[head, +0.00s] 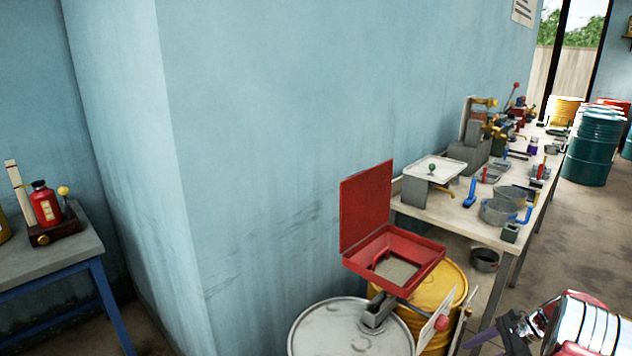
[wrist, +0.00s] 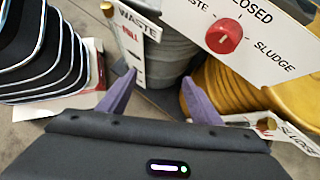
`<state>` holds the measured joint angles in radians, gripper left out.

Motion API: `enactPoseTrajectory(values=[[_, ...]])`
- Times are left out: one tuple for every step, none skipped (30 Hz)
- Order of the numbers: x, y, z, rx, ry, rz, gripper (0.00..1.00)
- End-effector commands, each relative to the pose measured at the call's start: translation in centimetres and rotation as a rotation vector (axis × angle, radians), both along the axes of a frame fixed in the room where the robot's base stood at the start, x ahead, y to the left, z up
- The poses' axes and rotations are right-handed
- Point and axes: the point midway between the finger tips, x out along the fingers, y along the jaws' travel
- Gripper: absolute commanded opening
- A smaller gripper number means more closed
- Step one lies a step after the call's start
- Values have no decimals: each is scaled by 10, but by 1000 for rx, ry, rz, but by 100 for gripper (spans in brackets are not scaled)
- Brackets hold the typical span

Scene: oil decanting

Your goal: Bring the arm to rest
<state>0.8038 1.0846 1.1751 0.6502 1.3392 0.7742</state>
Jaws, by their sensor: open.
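My gripper (wrist: 157,84) shows in the wrist view with two purple fingers spread apart and nothing between them. The fingers point towards a grey drum (wrist: 165,58) and a white sign marked CLOSED, WASTE and SLUDGE (wrist: 262,38) with a red knob (wrist: 224,36). I cannot tell whether the fingers touch anything. In the head view, my arm is low at the right edge, and a purple finger shows left of it, beside the drums.
In the head view, a red open-lidded box (head: 393,262) sits above a pale drum (head: 345,330) and a yellow drum (head: 430,290). A cluttered workbench (head: 455,222) runs along the wall. A grey table (head: 45,262) stands left.

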Motion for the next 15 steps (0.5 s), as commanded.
enactPoseTrajectory(values=[[-1, 7, 10, -27, -13, 40, 59], [-3, 11, 15, -46, -21, 65, 59], [-4, 16, 21, -68, -34, 98, 59], [-6, 19, 25, -84, -40, 123, 59], [-7, 23, 30, -100, -48, 148, 59], [-9, 28, 36, -122, -59, 181, 59], [-11, 32, 41, -137, -66, 205, 59], [-12, 36, 45, -152, -75, 230, 59], [-15, 41, 52, -173, -85, 263, 59], [-17, 44, 56, -188, -92, 288, 59], [-18, 49, 61, -202, -100, 312, 59], [-21, 54, 67, -222, -110, 345, 59], [-23, 58, 72, -237, -119, 370, 59], [-25, 62, 76, -250, -125, 393, 59], [-28, 67, 83, -269, -135, 427, 59]])
